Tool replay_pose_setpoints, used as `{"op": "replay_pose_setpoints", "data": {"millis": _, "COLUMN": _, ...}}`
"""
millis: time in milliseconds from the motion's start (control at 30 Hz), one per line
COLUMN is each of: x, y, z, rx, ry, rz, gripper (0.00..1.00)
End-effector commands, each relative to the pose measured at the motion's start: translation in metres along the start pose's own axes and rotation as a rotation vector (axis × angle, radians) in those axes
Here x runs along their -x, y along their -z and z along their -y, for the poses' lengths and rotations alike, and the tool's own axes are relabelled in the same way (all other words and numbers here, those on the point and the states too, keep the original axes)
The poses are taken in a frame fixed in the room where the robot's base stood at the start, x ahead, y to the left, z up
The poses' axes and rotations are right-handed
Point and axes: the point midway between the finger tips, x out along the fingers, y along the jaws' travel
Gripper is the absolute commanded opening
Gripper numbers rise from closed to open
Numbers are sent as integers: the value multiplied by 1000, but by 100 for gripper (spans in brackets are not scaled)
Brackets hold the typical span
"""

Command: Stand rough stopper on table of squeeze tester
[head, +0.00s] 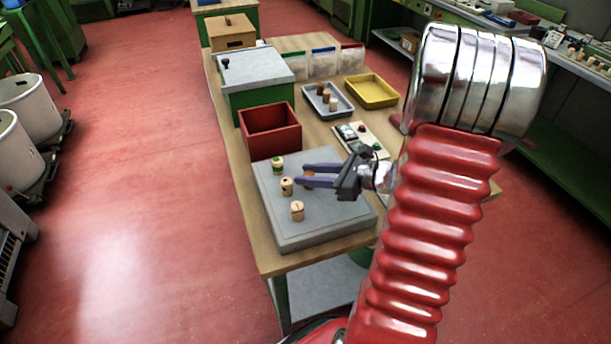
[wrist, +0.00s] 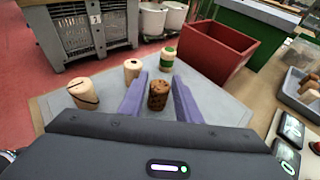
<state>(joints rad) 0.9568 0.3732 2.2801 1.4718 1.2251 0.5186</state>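The rough stopper, a dark speckled brown cork (wrist: 158,95), stands on the grey slab (head: 325,222) in the wrist view. In the head view only a bit of it (head: 309,174) shows between the fingers. My gripper (head: 300,173), with two purple fingers, is open around it; in the wrist view a finger lies on each side, with slight gaps. A pale flat device with dark displays and red and green buttons (head: 361,141), apparently the squeeze tester, lies behind the slab. It shows partly at the right of the wrist view (wrist: 291,130).
A green-banded stopper (head: 277,166), a plain one (head: 287,187) and one with a dark line (head: 297,211) stand near my fingers on the slab. Behind are a red box (head: 270,128), a blue-grey tray with stoppers (head: 345,108) and a yellow tray (head: 385,93). The slab's front is clear.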

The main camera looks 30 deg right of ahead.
Motion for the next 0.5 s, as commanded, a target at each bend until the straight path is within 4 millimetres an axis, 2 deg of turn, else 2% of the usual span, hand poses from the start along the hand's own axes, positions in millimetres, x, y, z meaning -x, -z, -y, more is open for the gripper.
{"op": "replay_pose_setpoints", "data": {"millis": 500, "x": 66, "y": 0, "z": 1, "rx": 0, "ry": 5, "rz": 0, "gripper": 30}}
